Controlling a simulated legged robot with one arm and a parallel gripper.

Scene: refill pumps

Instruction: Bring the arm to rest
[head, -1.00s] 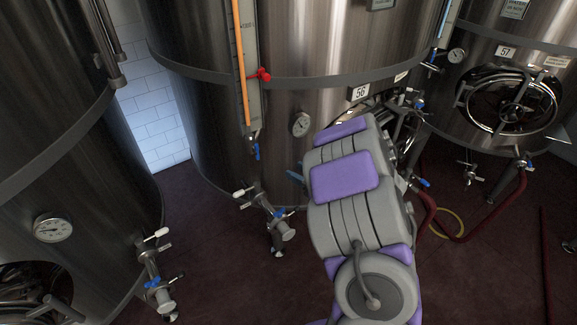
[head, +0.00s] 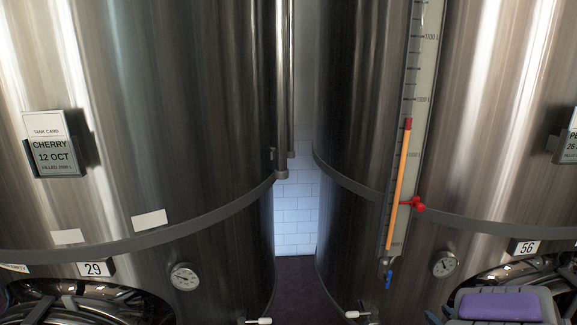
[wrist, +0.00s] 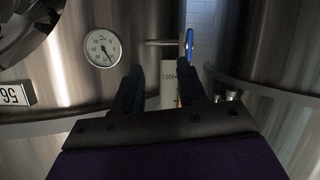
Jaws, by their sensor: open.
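My gripper (wrist: 161,76) shows in the wrist view, its two dark fingers apart with nothing held between them. Behind the fingers are the lower end of a white level scale (wrist: 168,72) and a blue-handled valve (wrist: 189,42). I cannot tell how far the fingertips are from these. In the head view, only part of my arm (head: 500,305), with a purple pad, shows at the lower right, in front of tank 56. The gripper itself is hidden there.
Tank 29 (head: 150,90) stands left, with a card reading CHERRY 12 OCT (head: 53,155). Tank 56 (head: 350,100) stands right, with a level gauge (head: 398,185), red clamp (head: 413,203) and dial (head: 445,263). A narrow gap to a tiled wall (head: 295,205) lies between them.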

